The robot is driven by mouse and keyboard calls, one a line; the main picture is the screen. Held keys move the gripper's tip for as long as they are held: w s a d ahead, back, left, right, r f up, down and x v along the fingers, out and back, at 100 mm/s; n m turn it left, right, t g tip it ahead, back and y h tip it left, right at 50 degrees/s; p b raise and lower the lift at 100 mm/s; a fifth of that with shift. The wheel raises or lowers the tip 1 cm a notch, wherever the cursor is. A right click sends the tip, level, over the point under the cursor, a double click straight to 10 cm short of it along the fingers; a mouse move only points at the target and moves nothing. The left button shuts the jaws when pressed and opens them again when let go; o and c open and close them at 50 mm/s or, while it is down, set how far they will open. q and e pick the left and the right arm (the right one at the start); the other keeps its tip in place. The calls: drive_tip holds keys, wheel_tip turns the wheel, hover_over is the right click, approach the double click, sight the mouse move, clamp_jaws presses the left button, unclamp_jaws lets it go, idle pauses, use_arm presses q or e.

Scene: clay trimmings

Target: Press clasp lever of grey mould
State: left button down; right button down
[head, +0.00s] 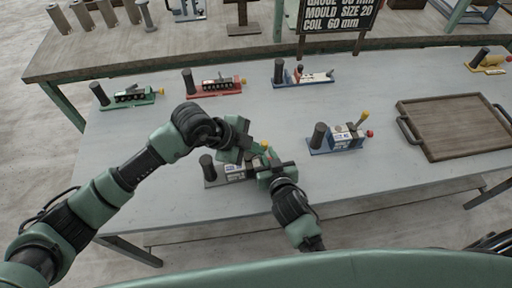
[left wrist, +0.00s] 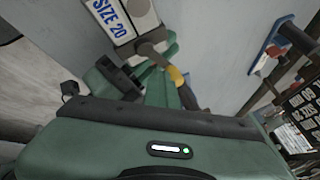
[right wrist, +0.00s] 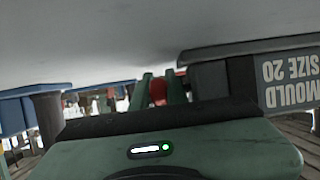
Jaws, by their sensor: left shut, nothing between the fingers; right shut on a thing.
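The grey mould (head: 212,180) stands on the table, partly hidden by both my grippers. Its dark cylinder is at its left end. The side marked "SIZE 20" shows in the left wrist view (left wrist: 118,22). The clasp lever, with a yellow tip (left wrist: 177,76), is raised from the mould; its tip also shows in the head view (head: 264,145). My left gripper (head: 246,154) is shut and empty, close beside the lever; contact is unclear. My right gripper (head: 266,169) is shut on the mould's red knob (right wrist: 158,92) at its right end.
Green (head: 130,96), red (head: 215,84) and another blue mould (head: 302,77) line the back; a yellow one (head: 488,62) is far right. A sign (head: 338,20) stands behind. The table's front is clear.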

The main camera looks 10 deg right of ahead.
use_arm(q)
drive_tip(key=shift+a, duration=0.1)
idle(0.7)
drive_tip(key=shift+s+a, duration=0.3)
drive_tip(key=shift+a, duration=0.35)
drive_tip(key=shift+s+a, duration=0.1)
drive_tip(key=shift+s, duration=0.2)
drive_tip(key=s+a+r, duration=0.6)
drive_tip(key=r, duration=0.2)
drive_tip(key=shift+a, duration=0.25)
drive_tip(key=shift+s, duration=0.1)
